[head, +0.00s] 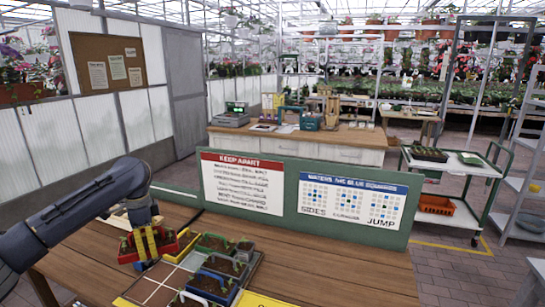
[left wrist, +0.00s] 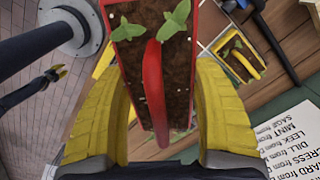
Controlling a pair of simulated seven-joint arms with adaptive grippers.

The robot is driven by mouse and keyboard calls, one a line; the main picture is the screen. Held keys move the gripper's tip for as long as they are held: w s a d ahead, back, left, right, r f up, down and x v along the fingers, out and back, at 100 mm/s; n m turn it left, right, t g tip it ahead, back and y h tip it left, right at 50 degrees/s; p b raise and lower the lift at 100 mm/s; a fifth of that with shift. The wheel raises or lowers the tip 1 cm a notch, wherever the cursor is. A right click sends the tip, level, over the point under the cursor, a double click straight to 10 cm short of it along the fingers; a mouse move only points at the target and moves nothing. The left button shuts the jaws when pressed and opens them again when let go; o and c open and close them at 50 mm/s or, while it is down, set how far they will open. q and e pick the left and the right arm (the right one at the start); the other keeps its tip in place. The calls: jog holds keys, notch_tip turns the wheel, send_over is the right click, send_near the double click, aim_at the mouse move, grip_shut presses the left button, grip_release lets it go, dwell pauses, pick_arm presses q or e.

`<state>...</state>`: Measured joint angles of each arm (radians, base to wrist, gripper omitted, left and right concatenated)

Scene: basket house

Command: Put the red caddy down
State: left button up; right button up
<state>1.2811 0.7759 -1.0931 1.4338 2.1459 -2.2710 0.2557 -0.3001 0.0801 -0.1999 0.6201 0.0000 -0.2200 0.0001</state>
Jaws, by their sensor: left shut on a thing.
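The red caddy (head: 128,257) holds dark soil and green seedlings and has a red arched handle. In the left wrist view the red caddy (left wrist: 119,35) lies between the yellow fingers of my left gripper (left wrist: 155,125), which is shut on its handle. In the head view my left gripper (head: 147,243) is over the caddy at the left side of the planting tray. I cannot tell whether the caddy's base is touching anything. A small dark gripper with yellow fingertips, my right one (left wrist: 58,75), shows at the left of the wrist view, too small to judge.
The tray's left part has bare brown cells (head: 160,289). A yellow caddy (left wrist: 258,63), a green caddy (head: 204,249), a blue caddy (head: 212,295) and a grey one stand close together. A green board with signs (head: 290,212) edges the table's back. The wooden table (head: 335,275) is clear at right.

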pick_arm(q)
jog(key=s+d+f+n, duration=0.2)
jog(key=s+d+n, duration=0.6)
jog(key=d+n, duration=0.35)
jog(key=s+d+f+n, duration=0.1)
jog(key=s+d, duration=0.1)
jog(key=s, duration=0.4)
jog(key=s+d+f, duration=0.2)
jog(key=s+d, duration=0.1)
jog(key=s, duration=0.4)
jog(key=shift+s+n, duration=0.15)
jog(key=shift+n, duration=0.2)
jog(key=shift+d+r, duration=0.1)
